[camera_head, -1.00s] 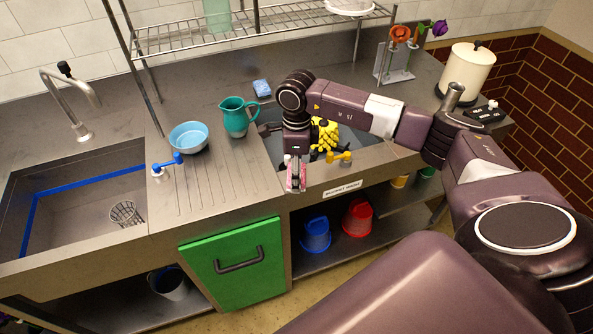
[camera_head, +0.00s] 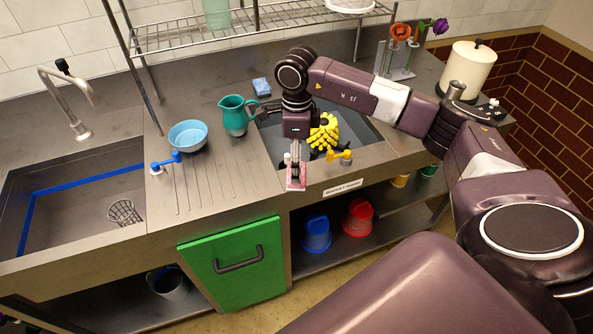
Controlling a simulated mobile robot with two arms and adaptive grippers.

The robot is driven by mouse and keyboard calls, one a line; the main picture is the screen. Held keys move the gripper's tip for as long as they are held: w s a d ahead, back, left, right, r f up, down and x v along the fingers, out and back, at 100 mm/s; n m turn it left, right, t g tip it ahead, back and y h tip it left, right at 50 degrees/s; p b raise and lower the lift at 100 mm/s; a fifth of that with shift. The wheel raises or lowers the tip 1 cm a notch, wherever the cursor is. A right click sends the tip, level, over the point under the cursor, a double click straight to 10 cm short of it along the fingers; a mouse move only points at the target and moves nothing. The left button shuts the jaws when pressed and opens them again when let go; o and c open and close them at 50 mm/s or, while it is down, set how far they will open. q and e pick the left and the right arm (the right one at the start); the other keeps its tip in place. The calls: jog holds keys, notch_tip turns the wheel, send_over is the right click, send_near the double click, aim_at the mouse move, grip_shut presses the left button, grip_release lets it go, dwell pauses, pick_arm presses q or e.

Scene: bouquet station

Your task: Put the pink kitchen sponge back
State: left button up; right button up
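The pink kitchen sponge (camera_head: 298,183) is at the front edge of the counter, just left of the basin with the yellow object. My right gripper (camera_head: 295,173) points down at it, with its fingers against the sponge; it appears shut on it. The fingers hide part of the sponge, and I cannot tell whether its underside touches the counter. My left gripper is not in view.
A blue sponge (camera_head: 261,87) lies at the back of the counter. A teal pitcher (camera_head: 235,118) and blue bowl (camera_head: 188,136) stand left of my arm. A yellow tap handle (camera_head: 340,156) is close right of the gripper.

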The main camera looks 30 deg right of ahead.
notch_tip(320, 180, up, 8)
jog(key=b, duration=0.1)
jog(key=shift+f, duration=0.1)
dwell(0.4)
